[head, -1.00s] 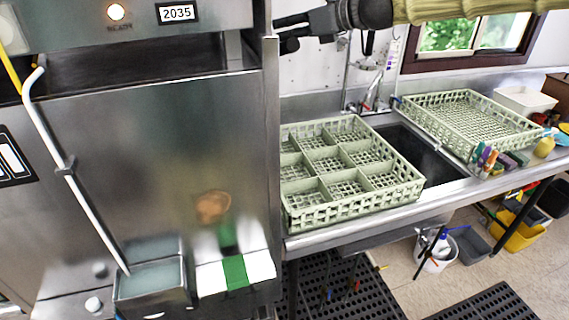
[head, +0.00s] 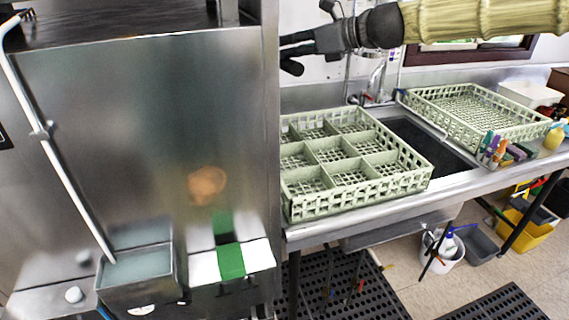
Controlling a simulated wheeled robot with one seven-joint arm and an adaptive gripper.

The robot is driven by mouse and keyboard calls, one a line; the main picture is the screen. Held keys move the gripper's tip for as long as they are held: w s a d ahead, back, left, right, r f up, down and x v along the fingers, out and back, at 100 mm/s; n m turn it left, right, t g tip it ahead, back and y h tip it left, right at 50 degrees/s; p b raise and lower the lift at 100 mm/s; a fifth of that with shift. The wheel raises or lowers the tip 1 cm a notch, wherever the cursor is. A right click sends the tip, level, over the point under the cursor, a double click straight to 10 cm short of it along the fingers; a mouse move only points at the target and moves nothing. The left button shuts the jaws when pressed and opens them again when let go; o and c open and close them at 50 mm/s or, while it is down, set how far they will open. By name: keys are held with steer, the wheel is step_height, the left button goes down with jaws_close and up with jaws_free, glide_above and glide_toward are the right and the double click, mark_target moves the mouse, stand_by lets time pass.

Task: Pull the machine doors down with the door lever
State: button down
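The stainless steel dish machine's door (head: 130,130) fills the left of the head view, with a dark gap above its top edge. The pale door lever (head: 62,160) slants along its front, from a bent top at the upper left down to behind a small steel box. My gripper (head: 284,54) is at the top centre, right of the machine's edge post and pointing left. Its two dark fingers are apart with nothing between them. It is well to the right of the lever and not touching it.
A green divided rack (head: 358,191) sits on the steel counter beside the machine. Another green rack (head: 527,134) lies beyond the sink (head: 424,146). The steel box (head: 137,293) and a white-and-green surface (head: 232,262) stick out low on the machine.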

step_height(320, 180, down, 27)
steer(key=w+b, duration=0.1)
steer(key=b, duration=1.3)
steer(key=s+d+r+p, duration=0.4)
steer(key=d+p, duration=0.4)
steer(key=p, duration=0.2)
steer(key=shift+d+r, duration=0.15)
steer(key=shift+r, duration=0.7)
steer(key=shift+s, duration=0.15)
stand_by(0.7)
